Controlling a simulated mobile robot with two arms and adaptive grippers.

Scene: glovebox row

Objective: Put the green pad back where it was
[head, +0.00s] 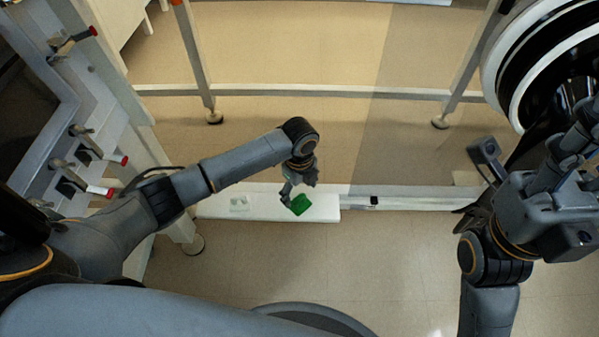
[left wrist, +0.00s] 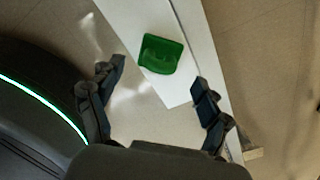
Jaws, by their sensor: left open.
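The green pad (head: 300,204) lies on a low white shelf (head: 325,208) near the floor. In the left wrist view the green pad (left wrist: 160,54) lies flat on the white board (left wrist: 125,20), close to its end. My left gripper (head: 289,192) is just above and beside the pad in the head view. In the left wrist view its fingers (left wrist: 155,88) are spread wide, with nothing between the tips; the pad shows beyond them. My right gripper (head: 470,190) is at the right in the head view, away from the shelf; its fingers are too unclear to judge.
A white frame with a leg (head: 196,60) and a crossbar (head: 330,91) stands behind. A round black and white port (head: 545,70) is at upper right. Floor in front of the shelf is clear.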

